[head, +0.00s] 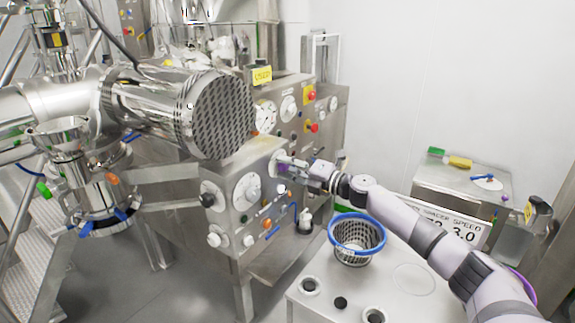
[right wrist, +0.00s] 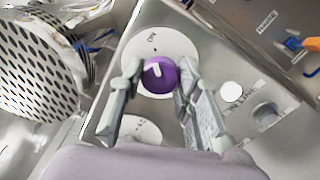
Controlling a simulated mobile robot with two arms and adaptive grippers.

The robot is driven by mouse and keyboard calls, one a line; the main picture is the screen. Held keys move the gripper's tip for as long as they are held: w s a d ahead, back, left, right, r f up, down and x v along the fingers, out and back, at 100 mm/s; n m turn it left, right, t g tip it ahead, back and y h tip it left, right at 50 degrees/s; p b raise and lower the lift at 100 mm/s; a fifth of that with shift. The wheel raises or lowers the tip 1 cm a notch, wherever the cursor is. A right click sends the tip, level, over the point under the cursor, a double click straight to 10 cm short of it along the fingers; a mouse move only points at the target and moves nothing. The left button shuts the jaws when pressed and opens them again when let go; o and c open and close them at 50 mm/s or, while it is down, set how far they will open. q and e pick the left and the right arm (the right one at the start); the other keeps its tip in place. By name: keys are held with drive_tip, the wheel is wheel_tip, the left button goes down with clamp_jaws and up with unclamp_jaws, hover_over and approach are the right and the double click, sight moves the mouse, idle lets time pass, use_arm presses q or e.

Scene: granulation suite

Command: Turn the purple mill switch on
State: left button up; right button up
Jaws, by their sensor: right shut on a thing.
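The purple mill switch (right wrist: 159,75) is a round knob with a white pointer mark on a pale disc (right wrist: 176,46) marked "ON". The pointer slants and does not line up with the "ON" mark. My right gripper (right wrist: 158,82) has one finger on each side of the knob and is shut on it. In the head view my right gripper (head: 290,168) reaches the front of the steel control cabinet (head: 237,178), and only a bit of purple shows at its fingers. My left gripper is not in view.
A large perforated steel drum (head: 222,115) juts out left of the switch. Other dials and knobs, such as a black one (head: 208,199), sit close by on the cabinet. A blue-rimmed basket (head: 357,232) stands on a white surface below my right arm.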

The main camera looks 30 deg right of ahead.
idle(0.4)
drive_tip(key=o, duration=1.1)
drive_tip(key=shift+o, duration=0.2)
drive_tip(key=v, duration=1.2)
